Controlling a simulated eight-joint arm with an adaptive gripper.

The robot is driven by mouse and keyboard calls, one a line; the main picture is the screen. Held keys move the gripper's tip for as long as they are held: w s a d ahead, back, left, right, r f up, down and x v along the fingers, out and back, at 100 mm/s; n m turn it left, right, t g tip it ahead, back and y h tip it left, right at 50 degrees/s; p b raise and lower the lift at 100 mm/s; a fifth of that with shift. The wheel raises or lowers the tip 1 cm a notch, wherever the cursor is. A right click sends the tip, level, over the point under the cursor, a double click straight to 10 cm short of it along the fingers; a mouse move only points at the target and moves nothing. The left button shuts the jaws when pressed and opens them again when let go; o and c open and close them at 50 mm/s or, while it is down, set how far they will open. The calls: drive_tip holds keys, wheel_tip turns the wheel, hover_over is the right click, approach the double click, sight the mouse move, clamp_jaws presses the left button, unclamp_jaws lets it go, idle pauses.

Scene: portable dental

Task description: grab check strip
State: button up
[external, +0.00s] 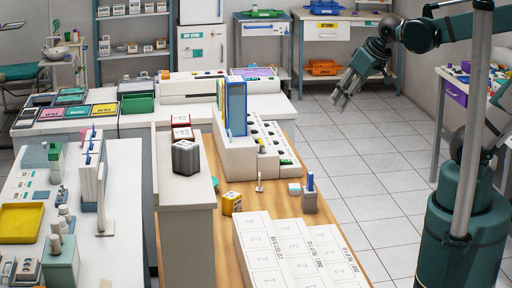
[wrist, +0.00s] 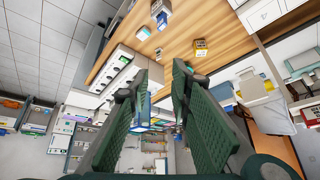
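I cannot tell for certain which thing is the check strip. A blue upright piece stands in a small grey holder (external: 310,200) on the wooden table; the holder also shows in the wrist view (wrist: 160,19). A small upright white piece (external: 260,184) stands to its left, and a small white and teal block (external: 294,188) lies beside it. My gripper (external: 342,102) is raised over the floor, beyond the table's right side and apart from these things. In the wrist view its two green fingers (wrist: 165,70) are spread, with nothing held between them.
A yellow box (external: 232,203) and large white numbered blocks (external: 280,256) sit on the wooden table (external: 306,227). A white unit with dark round spots (external: 268,130) and a tall blue panel (external: 236,108) stand behind. The tiled floor (external: 345,160) is open.

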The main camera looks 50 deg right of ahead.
drive_tip(key=w+f+m+g+b, duration=0.1)
drive_tip(key=w+f+m, duration=0.25)
drive_tip(key=w, duration=0.65)
drive_tip(key=w+f+m+g+h+b, duration=0.3)
drive_tip(key=w+f+m, duration=0.4)
drive_tip(key=w+f, duration=1.4)
wheel_tip(320, 180, down, 4)
drive_tip(key=shift+w+f, duration=0.15)
drive_tip(key=shift+w, duration=0.2)
drive_tip(key=shift+d+f, duration=0.1)
drive_tip(key=shift+b+x, duration=0.3)
drive_tip(key=shift+x, duration=0.9)
drive_tip(key=shift+w+f, duration=0.1)
drive_tip(key=shift+b+x, duration=0.3)
drive_tip(key=shift+x, duration=2.15)
drive_tip(key=shift+c, duration=0.3)
